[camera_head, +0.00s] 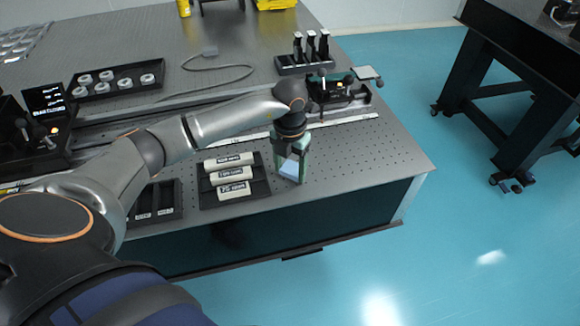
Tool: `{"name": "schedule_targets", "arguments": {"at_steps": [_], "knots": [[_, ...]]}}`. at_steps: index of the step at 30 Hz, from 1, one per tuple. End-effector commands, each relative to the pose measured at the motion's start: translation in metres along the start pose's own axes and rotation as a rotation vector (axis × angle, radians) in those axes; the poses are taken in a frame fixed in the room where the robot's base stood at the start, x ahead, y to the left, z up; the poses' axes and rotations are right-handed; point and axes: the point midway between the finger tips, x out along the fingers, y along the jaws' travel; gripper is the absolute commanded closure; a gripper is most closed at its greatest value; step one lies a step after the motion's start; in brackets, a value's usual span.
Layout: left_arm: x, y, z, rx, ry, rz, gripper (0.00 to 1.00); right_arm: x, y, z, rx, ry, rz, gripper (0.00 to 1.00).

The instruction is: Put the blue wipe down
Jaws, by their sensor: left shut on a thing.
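The blue wipe (289,169) shows as a light blue patch between the fingers of my left gripper (292,174). The gripper points down and is shut on the wipe, near the front right part of the grey optical table (350,165). I cannot tell whether the wipe touches the table top. The fingers hide part of it. My right gripper is not in view.
A black tray with labelled white blocks (230,175) lies just left of the gripper. Behind are a rail with a stage (338,88), a black holder with upright tools (305,62) and a tray of rings (115,82). The table's right front corner is clear.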

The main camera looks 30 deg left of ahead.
Motion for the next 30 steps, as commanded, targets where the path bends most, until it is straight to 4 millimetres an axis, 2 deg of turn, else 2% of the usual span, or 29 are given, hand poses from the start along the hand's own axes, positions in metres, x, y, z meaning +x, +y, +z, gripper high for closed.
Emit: {"name": "schedule_targets", "arguments": {"at_steps": [11, 12, 19, 26, 30], "knots": [[0.006, 0.000, 0.000, -0.001, -0.002, -0.001, 0.76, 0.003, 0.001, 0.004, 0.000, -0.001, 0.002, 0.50], [0.004, 0.000, 0.000, -0.001, -0.002, -0.001, 0.27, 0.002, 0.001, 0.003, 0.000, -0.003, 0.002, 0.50], [0.004, 0.000, 0.000, -0.001, -0.002, -0.001, 0.02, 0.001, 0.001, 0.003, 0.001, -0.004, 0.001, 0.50], [0.004, 0.000, 0.000, -0.001, -0.002, -0.001, 0.02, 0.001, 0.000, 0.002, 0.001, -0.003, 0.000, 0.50], [-0.005, 0.000, 0.001, -0.001, -0.004, -0.001, 0.02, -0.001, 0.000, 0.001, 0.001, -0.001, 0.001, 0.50]]}}
